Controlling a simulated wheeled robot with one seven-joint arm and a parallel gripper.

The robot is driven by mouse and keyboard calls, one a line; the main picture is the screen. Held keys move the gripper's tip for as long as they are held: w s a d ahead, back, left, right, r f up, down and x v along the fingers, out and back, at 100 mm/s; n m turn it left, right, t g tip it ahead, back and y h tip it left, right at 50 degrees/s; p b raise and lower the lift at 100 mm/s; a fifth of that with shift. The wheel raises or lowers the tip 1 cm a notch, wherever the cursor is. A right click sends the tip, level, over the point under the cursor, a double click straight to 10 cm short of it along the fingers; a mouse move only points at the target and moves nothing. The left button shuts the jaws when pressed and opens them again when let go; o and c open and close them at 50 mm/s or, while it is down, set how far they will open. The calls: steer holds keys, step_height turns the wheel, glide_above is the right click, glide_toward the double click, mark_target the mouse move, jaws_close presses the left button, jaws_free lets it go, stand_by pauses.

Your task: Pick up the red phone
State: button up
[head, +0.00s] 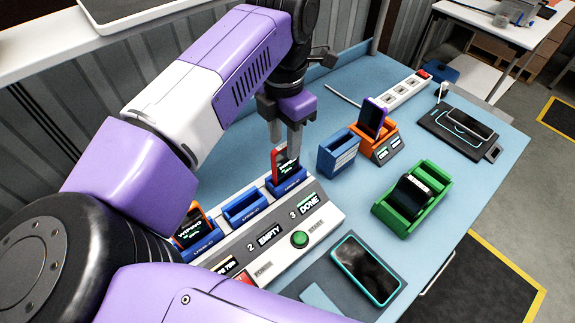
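The red phone (277,167) stands tilted in the blue cradle (287,187) behind the number 3 "DONE" label, at the far end of the white station. Its red edge and part of its dark, lit screen show. My gripper (285,145) points down at the phone's upper end. One finger hangs in front of the screen, the other near the top left edge. Whether the fingers touch the phone is not clear. The phone's lower part is hidden in the cradle.
The white station (322,217) has an empty middle cradle (244,208) and an orange-edged phone (188,227) in another cradle. A blue holder (338,153), an orange stand (380,146) with a purple phone, and a green holder (399,217) stand right. A teal-edged phone (366,268) lies in front.

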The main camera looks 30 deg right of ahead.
mark_target(286, 166)
steer(key=f, duration=0.5)
steer(key=shift+w+d+f+b, duration=0.1)
steer(key=shift+d+b, duration=0.1)
steer(key=shift+b, duration=0.2)
jaws_close()
